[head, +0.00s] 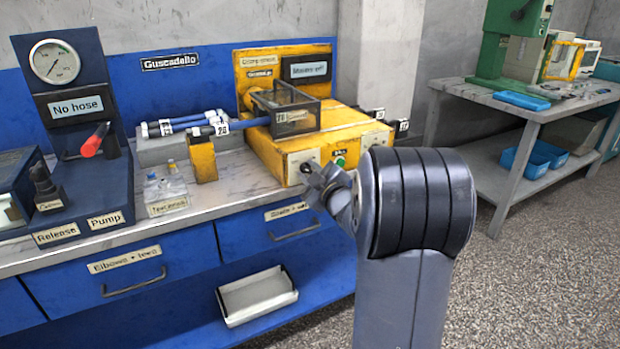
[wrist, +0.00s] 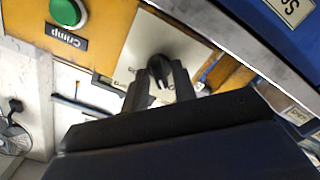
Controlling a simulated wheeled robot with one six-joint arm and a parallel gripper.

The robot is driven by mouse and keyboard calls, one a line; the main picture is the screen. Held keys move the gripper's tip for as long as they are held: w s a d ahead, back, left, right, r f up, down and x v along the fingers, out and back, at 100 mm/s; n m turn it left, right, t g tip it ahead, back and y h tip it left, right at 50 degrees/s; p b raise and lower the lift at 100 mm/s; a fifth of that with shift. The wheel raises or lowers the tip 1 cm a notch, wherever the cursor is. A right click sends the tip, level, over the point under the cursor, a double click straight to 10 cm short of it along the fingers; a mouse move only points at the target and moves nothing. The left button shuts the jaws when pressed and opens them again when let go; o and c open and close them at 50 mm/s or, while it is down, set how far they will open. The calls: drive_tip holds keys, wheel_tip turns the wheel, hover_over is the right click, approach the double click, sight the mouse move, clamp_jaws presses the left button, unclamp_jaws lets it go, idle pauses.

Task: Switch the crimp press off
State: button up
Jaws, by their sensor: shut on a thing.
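The yellow crimp press (head: 278,150) stands on the bench, with a dark display (head: 308,70) whose small text seems to end in "off". On its front panel, the wrist view shows a black rotary knob (wrist: 178,68) on a pale plate (wrist: 142,42). My gripper (head: 312,174) is at the left part of that panel. In the wrist view, my gripper (wrist: 160,82) is shut on the knob, with its fingers on either side. The fingers hide part of the knob and plate markings. A green button (wrist: 67,12) labelled Crimp sits beside the plate.
A blue hose (head: 240,124) runs into the press's guarded opening. A yellow stand (head: 203,160) and a clear container (head: 165,190) are on the bench to the left. Blue drawers (head: 265,232) lie below the bench edge. A grey table (head: 520,108) stands at right.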

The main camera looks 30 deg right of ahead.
idle(0.4)
drive_tip(key=o, duration=0.7)
drive_tip(key=shift+s, duration=0.1)
drive_tip(key=s+p, duration=0.1)
drive_tip(key=s, duration=0.9)
drive_tip(key=shift+s+d, duration=0.15)
drive_tip(key=shift+s, duration=0.15)
drive_tip(key=w, duration=0.5)
drive_tip(key=w+b, duration=0.1)
drive_tip(key=w, duration=0.4)
drive_tip(key=shift+w+a, duration=0.2)
drive_tip(key=shift+w, duration=0.25)
drive_tip(key=shift+p, duration=0.3)
